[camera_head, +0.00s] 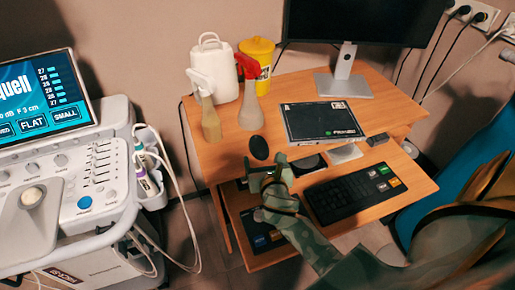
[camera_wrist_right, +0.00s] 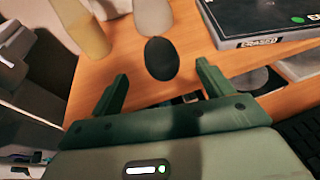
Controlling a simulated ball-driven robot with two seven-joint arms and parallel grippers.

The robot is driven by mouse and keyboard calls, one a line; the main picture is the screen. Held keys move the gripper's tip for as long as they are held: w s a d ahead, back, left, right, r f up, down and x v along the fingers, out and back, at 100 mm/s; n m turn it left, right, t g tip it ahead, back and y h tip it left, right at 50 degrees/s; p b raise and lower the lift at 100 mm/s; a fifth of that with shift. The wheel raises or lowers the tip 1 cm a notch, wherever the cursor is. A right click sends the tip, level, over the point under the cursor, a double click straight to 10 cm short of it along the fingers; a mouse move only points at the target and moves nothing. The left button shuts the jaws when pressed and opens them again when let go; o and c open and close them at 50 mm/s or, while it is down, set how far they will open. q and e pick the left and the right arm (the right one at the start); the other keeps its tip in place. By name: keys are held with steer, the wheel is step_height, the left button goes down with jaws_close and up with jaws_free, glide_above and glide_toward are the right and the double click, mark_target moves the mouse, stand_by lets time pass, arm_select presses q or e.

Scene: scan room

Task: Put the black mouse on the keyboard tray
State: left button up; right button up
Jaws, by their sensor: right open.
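The black mouse (camera_head: 259,147) lies on the wooden desk top (camera_head: 222,160) near its front edge. In the right wrist view the mouse (camera_wrist_right: 161,58) shows as a dark oval just beyond and between the fingertips. My right gripper (camera_head: 266,170) is open and empty, just in front of the mouse; its two fingers (camera_wrist_right: 162,82) are spread and apart from it. The keyboard tray (camera_head: 424,184) sits below the desk top and carries a black keyboard (camera_head: 355,194). My right forearm hides part of the tray. My left gripper is not in view.
A flat black device (camera_head: 320,122) lies right of the mouse. A monitor (camera_head: 345,75) stands behind. Two spray bottles (camera_head: 250,105), a white jug (camera_head: 214,65) and a yellow tub (camera_head: 258,62) stand at the back left. An ultrasound machine (camera_head: 75,190) is on the left.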

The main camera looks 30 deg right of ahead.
mark_target(260, 151)
steer(key=shift+x, duration=1.05)
steer(key=b+x, duration=0.2)
steer(key=x, duration=0.2)
steer(key=shift+w+f+b, duration=0.15)
steer(key=shift+w+b, duration=0.15)
steer(key=shift+w+d, duration=0.15)
steer(key=shift+w, duration=0.25)
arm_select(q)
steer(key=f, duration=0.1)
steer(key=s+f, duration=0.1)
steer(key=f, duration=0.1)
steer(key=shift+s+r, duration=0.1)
arm_select(e)
steer(key=shift+s, duration=0.1)
steer(key=shift+c, duration=0.2)
steer(key=c, duration=1)
